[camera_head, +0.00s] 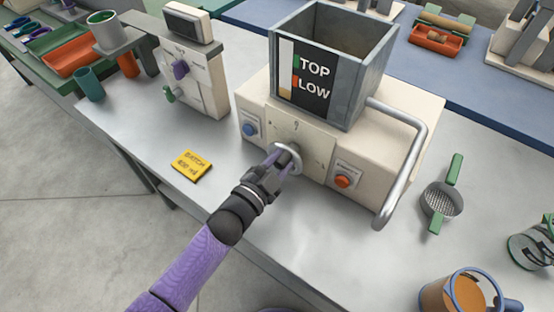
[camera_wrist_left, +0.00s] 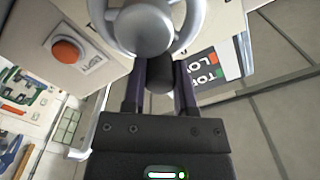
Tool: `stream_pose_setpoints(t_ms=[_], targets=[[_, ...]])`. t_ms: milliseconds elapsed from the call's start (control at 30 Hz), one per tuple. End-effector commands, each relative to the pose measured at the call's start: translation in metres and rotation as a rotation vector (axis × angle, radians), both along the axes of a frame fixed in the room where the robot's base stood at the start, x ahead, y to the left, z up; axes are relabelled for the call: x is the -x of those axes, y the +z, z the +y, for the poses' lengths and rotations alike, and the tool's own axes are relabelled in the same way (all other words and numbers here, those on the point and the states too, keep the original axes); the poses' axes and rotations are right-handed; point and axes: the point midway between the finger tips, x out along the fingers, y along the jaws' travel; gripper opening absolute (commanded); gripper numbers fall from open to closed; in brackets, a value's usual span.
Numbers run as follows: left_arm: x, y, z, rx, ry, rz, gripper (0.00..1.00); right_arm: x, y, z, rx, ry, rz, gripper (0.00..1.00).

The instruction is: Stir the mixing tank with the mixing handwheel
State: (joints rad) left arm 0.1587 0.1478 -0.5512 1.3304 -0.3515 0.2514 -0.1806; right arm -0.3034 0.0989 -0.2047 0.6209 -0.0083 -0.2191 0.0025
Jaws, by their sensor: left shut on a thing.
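The mixing tank (camera_head: 345,50) is a grey open-topped box with a black "TOP / LOW" panel, on a cream machine body (camera_head: 415,105). The mixing handwheel (camera_head: 289,157) is a pale metal wheel on the front plate; it also shows in the left wrist view (camera_wrist_left: 148,28). My left gripper (camera_head: 278,165) is shut on the handwheel, at a dark knob (camera_wrist_left: 158,78) between its fingers in the left wrist view (camera_wrist_left: 160,90). The tank's contents are hidden. My right gripper is not in view.
A blue button (camera_head: 250,130) and an orange button (camera_head: 342,181) flank the wheel. A bent metal bar (camera_head: 410,165) juts out right. A yellow card (camera_head: 191,165) lies left, a strainer (camera_head: 441,200) and mug (camera_head: 455,296) right. Bare tabletop (camera_head: 310,235) lies in front.

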Motion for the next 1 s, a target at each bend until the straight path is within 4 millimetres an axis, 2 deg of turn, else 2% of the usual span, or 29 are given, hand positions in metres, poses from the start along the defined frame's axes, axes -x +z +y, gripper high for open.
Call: stream_pose_setpoints(t_ms=[567, 600, 733, 767, 1000], targets=[[0.0013, -0.0016, -0.001, -0.026, 0.0, -0.015, 0.0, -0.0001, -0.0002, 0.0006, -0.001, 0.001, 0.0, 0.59], [0.0013, -0.0016, -0.001, -0.025, 0.0, -0.015, 0.4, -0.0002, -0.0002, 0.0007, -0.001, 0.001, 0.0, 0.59], [0.0011, -0.0013, -0.0009, -0.025, -0.001, -0.015, 0.67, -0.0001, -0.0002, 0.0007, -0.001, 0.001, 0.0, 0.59], [0.0012, -0.0012, -0.0009, -0.024, 0.0, -0.016, 0.71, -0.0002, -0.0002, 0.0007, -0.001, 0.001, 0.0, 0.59], [0.001, -0.0008, -0.0007, -0.025, 0.0, -0.016, 0.71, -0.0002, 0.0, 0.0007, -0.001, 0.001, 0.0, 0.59]])
